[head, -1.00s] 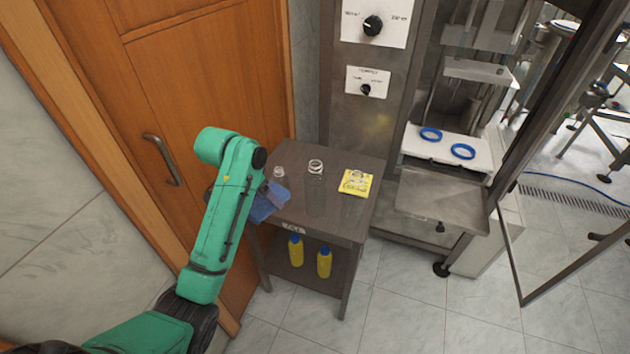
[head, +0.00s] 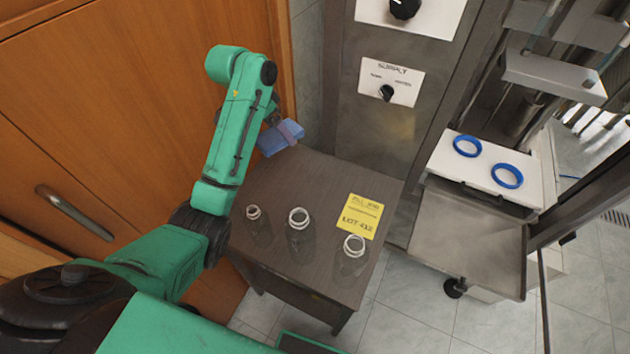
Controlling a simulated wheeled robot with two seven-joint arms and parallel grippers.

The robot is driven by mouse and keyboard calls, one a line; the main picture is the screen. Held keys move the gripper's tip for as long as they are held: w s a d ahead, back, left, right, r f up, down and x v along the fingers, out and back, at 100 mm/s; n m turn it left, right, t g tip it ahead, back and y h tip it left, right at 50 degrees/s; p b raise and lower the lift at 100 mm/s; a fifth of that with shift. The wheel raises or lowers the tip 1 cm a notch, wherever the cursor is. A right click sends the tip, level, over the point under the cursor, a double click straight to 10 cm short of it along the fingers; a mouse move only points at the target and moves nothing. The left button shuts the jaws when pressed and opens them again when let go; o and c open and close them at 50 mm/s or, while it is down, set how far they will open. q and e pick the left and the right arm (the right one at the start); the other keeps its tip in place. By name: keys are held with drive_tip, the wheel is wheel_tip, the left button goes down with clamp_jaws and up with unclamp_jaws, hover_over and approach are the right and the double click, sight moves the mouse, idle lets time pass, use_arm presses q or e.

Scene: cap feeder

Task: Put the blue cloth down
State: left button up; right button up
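The blue cloth (head: 268,145) shows as a small folded piece at the back left corner of the dark side table (head: 330,172). My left gripper (head: 284,132) is shut on the cloth, with a finger across it. I cannot tell whether the cloth touches the tabletop or hangs just above or behind it. My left arm comes down partly in front of the table's left side. My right gripper is not in view.
A small glass jar (head: 253,212), a larger one (head: 299,217) and a third (head: 355,246) stand on the table. A yellow note (head: 360,216) lies at its right. The back middle of the tabletop is bare. A steel machine (head: 468,240) with two blue rings stands right.

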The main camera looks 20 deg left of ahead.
use_arm(q)
drive_tip(key=p, duration=0.1)
hover_over(289, 185)
drive_tip(key=s, duration=0.2)
wheel_tip(289, 185, down, 9)
drive_tip(key=f, duration=0.9)
drive_tip(key=shift+w+a+f, duration=0.2)
drive_tip(key=shift+w+a, duration=0.1)
drive_tip(key=shift+a, duration=0.1)
drive_tip(key=shift+f, duration=0.35)
drive_tip(key=o, duration=1)
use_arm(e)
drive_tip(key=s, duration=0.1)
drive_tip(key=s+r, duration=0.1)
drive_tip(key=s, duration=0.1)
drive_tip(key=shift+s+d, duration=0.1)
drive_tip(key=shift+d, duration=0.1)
